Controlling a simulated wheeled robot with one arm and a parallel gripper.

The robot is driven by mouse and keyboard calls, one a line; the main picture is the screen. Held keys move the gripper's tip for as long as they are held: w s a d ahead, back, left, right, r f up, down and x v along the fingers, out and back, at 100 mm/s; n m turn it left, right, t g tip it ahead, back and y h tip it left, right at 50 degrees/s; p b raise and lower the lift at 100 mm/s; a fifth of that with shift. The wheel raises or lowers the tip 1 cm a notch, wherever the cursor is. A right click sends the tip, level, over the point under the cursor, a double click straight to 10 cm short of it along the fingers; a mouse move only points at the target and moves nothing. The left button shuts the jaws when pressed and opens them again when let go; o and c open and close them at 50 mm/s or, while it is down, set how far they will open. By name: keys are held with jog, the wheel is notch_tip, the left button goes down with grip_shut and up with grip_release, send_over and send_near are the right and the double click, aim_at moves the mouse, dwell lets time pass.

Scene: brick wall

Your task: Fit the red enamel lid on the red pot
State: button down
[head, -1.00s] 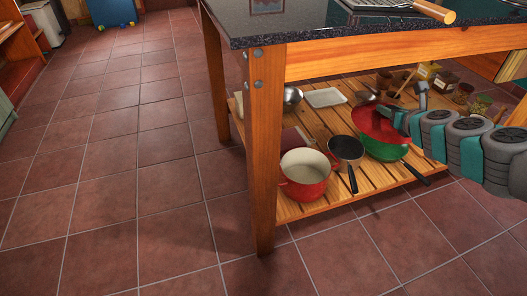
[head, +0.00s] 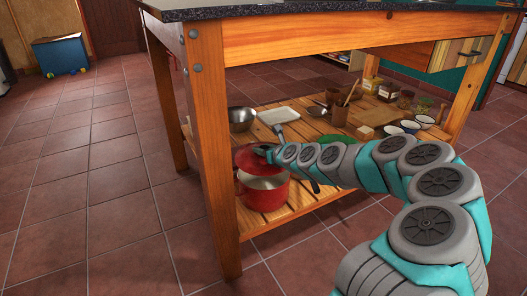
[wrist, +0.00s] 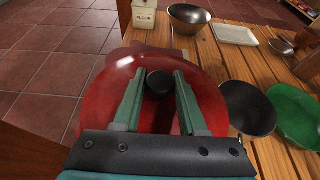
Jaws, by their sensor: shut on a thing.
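The red pot (head: 263,198) stands on the slatted lower shelf near its front left corner, and part of its cream inside shows. My gripper (head: 264,151) is shut on the black knob of the red enamel lid (head: 246,160). In the wrist view the knob (wrist: 159,83) sits between my two fingers (wrist: 158,95), with the lid (wrist: 97,100) spread around them. The lid is over the far left part of the pot, and the opening shows below it in the head view. I cannot tell whether lid and pot touch. The lid hides the pot in the wrist view.
The table leg (head: 215,160) stands just left of the pot, and the tabletop (head: 330,12) overhangs the shelf. A dark pan (wrist: 248,108) and a green pan (wrist: 296,115) sit right of the lid. A metal bowl (head: 241,119) and white tray (head: 278,115) lie behind.

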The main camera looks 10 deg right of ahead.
jog(key=shift+f+b, duration=1.45)
jog(key=shift+f, duration=1.1)
jog(key=shift+s+f+b, duration=0.1)
jog(key=shift+f+b, duration=0.25)
jog(key=shift+f, duration=0.15)
jog(key=shift+c, duration=1.9)
grip_release()
jog(key=p+v, duration=0.1)
jog(key=v, duration=0.6)
jog(key=shift+s+d+r, duration=0.1)
jog(key=shift+s+d, duration=0.05)
jog(key=shift+s, duration=0.2)
